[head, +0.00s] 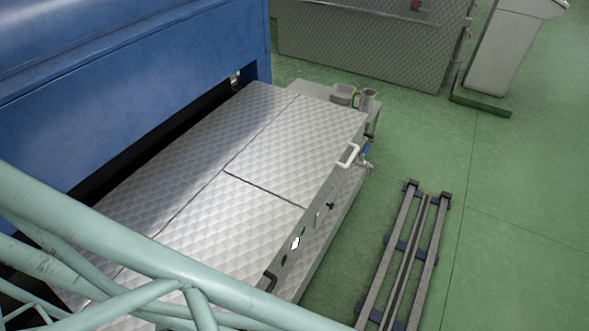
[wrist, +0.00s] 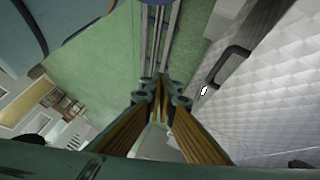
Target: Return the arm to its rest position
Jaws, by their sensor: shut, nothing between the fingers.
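My gripper (wrist: 160,82) shows in the wrist view, with its two fingers and brown inner pads running together at the tips. It is shut and holds nothing. It points down over the green floor, with the quilted metal machine cover to its right and the floor rails beyond its tips. My gripper does not show in the head view. No mark of a rest position shows.
The quilted cover (head: 270,185) has a light handle (head: 348,156) and a dark handle (wrist: 230,62). A blue machine body (head: 130,85) stands behind it. Floor rails (head: 404,262) run at the right. Cups (head: 368,97) stand on the far ledge. Open green floor (head: 520,230) lies at right.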

